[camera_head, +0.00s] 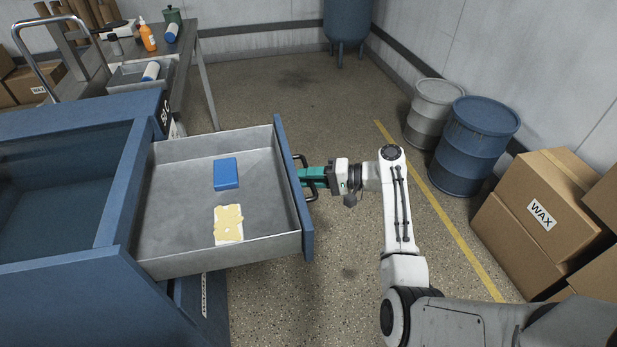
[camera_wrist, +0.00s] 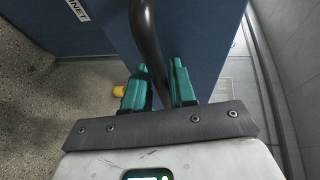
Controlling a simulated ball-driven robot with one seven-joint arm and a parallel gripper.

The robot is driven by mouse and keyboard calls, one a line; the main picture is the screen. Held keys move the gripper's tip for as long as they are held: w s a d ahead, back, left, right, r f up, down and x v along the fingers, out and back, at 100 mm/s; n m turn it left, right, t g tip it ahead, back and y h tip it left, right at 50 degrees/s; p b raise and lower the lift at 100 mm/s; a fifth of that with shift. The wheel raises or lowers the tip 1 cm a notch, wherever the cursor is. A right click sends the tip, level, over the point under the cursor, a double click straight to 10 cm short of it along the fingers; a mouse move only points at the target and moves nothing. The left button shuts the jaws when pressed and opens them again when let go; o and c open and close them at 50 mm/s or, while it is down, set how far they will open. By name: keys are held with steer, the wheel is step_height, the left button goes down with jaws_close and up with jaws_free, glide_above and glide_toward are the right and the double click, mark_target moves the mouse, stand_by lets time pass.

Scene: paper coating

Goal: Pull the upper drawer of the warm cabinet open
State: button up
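The upper drawer (camera_head: 180,215) of the blue warm cabinet (camera_head: 60,285) stands pulled well out to the right, its grey inside showing. A blue block and a white piece with a yellowish coating lie in it. The black bar handle (camera_wrist: 147,35) is on the drawer's blue front (camera_head: 292,190). My gripper (camera_head: 308,177) is at this handle, reaching in from the right. In the wrist view, the green fingers of my gripper (camera_wrist: 158,88) are on either side of the bar and appear closed on it.
A blue drum (camera_head: 478,145) and a grey drum (camera_head: 434,112) stand at the right, with wax boxes (camera_head: 540,218) nearer. A metal table (camera_head: 195,60) with bottles is at the back left. Floor beyond the drawer is clear.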

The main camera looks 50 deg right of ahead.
steer(key=b+v, duration=0.1)
steer(key=v, duration=0.9)
steer(key=shift+s+d, duration=0.2)
steer(key=shift+s, duration=0.15)
steer(key=shift+r, duration=0.1)
